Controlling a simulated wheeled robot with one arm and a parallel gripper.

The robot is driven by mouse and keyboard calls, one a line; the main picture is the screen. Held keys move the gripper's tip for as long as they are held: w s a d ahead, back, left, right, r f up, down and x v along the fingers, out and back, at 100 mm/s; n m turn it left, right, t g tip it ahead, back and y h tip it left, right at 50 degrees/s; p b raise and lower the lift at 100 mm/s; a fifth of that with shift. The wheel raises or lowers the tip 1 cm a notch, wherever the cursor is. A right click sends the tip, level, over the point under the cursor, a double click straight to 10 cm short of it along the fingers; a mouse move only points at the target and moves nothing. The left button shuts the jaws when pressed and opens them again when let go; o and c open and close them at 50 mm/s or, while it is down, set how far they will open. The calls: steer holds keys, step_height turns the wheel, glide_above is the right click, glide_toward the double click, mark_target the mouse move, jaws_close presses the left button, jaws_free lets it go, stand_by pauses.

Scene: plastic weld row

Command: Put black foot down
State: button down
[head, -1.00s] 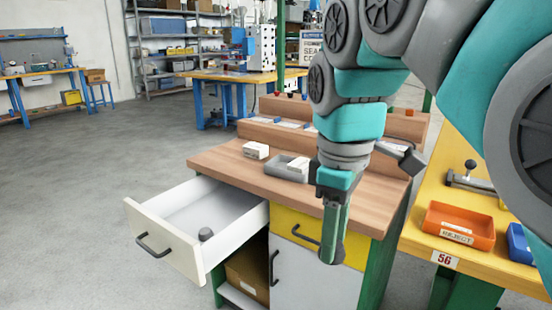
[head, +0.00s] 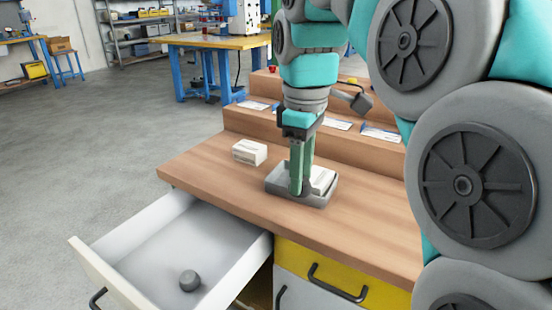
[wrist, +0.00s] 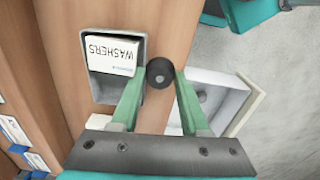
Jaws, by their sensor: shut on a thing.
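My gripper (head: 297,188) is over the wooden bench top, in front of the grey tray in the head view. In the wrist view its green fingers (wrist: 158,84) are shut on the black foot (wrist: 160,72), a small round dark piece with a hole in its middle. The foot appears beside the tray's edge there, above the bench; its height cannot be told. In the head view the foot cannot be made out. Another grey round foot (head: 189,281) lies in the open white drawer (head: 150,262).
The grey tray (head: 318,200) holds a white box labelled WASHERS (wrist: 113,53). Another white box (head: 250,152) stands left of it on the bench (head: 215,165). A stepped shelf with label cards (head: 335,125) rises behind. Bare wood lies left and right of the tray.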

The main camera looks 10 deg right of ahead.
steer(key=w, duration=0.6)
steer(key=w+f, duration=0.1)
steer(key=w, duration=0.2)
steer(key=shift+p, duration=0.4)
steer(key=shift+f, duration=1.7)
steer(key=shift+f, duration=0.1)
steer(key=shift+c, duration=1.9)
jaws_free()
steer(key=shift+r, duration=0.2)
step_height(320, 180, up, 7)
steer(key=p, duration=0.1)
steer(key=shift+r+p, duration=0.2)
steer(key=shift+p, duration=0.2)
